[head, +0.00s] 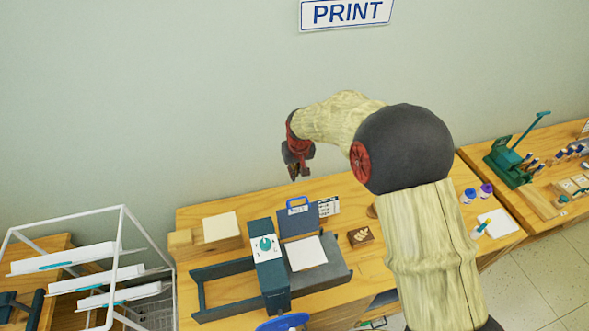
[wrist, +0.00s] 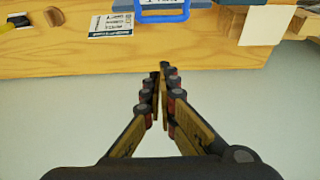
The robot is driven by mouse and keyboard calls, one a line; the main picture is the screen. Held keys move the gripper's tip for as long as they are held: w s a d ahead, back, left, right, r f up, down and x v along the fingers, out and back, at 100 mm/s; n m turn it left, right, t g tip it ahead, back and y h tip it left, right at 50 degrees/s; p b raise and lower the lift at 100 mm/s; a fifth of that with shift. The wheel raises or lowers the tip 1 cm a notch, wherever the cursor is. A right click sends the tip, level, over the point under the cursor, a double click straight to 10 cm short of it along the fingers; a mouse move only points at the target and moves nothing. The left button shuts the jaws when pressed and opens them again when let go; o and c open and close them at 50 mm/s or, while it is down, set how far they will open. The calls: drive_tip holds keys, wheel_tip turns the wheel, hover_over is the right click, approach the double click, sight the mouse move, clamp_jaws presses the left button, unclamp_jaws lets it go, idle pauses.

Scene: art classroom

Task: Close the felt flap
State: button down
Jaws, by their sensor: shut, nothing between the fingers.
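The felt flap (head: 299,223) is a dark blue-grey panel on the press, raised and tilted up behind a white sheet (head: 307,253). A bright blue handle (head: 297,204) is on its top edge, and the handle also shows in the wrist view (wrist: 163,15) at the top. The press (head: 268,270) has a dark bed and a crossing block with a teal knob. My gripper (head: 298,176) is in the air above and behind the flap, apart from it. In the wrist view my gripper (wrist: 165,70) has its fingertips together with nothing between them.
A printed card (head: 328,207) lies right of the handle, beside a small brown block (head: 360,236). A paper-topped block (head: 221,226) is at left. A white rack (head: 121,250) stands left of the table, and the wall is behind.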

drive_tip(key=shift+s+d+f+p, duration=0.1)
drive_tip(key=shift+s+f+p, duration=0.3)
drive_tip(key=shift+f, duration=0.5)
drive_tip(key=shift+s+f+p, duration=0.4)
drive_tip(key=shift+s+f, duration=0.05)
drive_tip(key=shift+f, duration=0.4)
drive_tip(key=shift+s+d+f+p, duration=0.1)
drive_tip(key=shift+s+f+p, duration=0.3)
drive_tip(key=shift+f, duration=0.5)
